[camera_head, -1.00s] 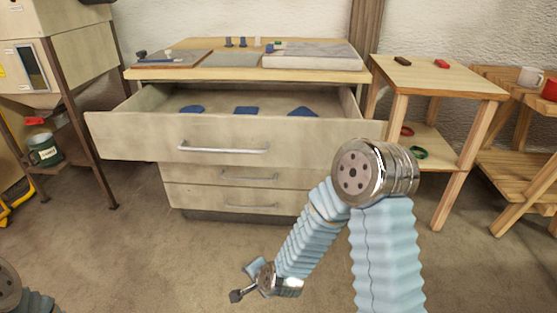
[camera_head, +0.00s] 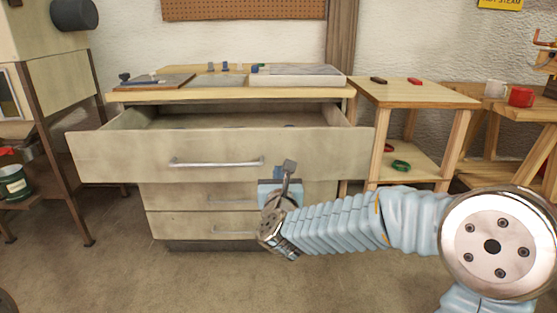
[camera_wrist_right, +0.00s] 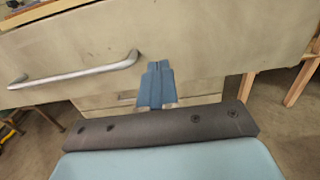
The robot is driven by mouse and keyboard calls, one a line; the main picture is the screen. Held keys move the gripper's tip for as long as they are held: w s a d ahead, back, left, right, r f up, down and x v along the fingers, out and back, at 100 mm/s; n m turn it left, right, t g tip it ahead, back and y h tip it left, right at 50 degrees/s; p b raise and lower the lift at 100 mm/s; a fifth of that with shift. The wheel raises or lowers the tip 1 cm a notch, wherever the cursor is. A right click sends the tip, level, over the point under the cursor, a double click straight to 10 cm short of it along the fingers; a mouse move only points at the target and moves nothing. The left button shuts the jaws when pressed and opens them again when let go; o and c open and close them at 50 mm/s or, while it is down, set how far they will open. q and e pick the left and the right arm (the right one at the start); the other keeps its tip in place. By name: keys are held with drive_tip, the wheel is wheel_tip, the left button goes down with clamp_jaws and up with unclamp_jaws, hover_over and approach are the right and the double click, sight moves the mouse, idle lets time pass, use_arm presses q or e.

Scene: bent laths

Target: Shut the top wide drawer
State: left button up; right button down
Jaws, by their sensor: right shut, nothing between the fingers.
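The top wide drawer (camera_head: 218,151) stands pulled out from the cabinet, with a long metal handle (camera_head: 216,163) on its pale front. In the right wrist view the drawer front (camera_wrist_right: 190,35) fills the upper part, with the handle (camera_wrist_right: 75,72) to the left. My right gripper (camera_head: 284,171) is in front of the drawer's lower edge, right of the handle. Its fingers (camera_wrist_right: 157,84) are shut and empty, pointing at the drawer front. I cannot tell whether they touch it. My left gripper is not in view.
Two shut drawers (camera_head: 170,196) sit below the open one. The cabinet top (camera_head: 140,96) carries a board, a grey mat and a pale slab. A wooden side table (camera_head: 410,93) stands to the right, a metal-legged stand (camera_head: 68,150) to the left.

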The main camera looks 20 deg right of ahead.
sight(278, 156)
drive_tip(key=p+x, duration=0.1)
drive_tip(key=x, duration=0.6)
drive_tip(key=shift+w, duration=0.1)
drive_tip(key=shift+f, duration=0.1)
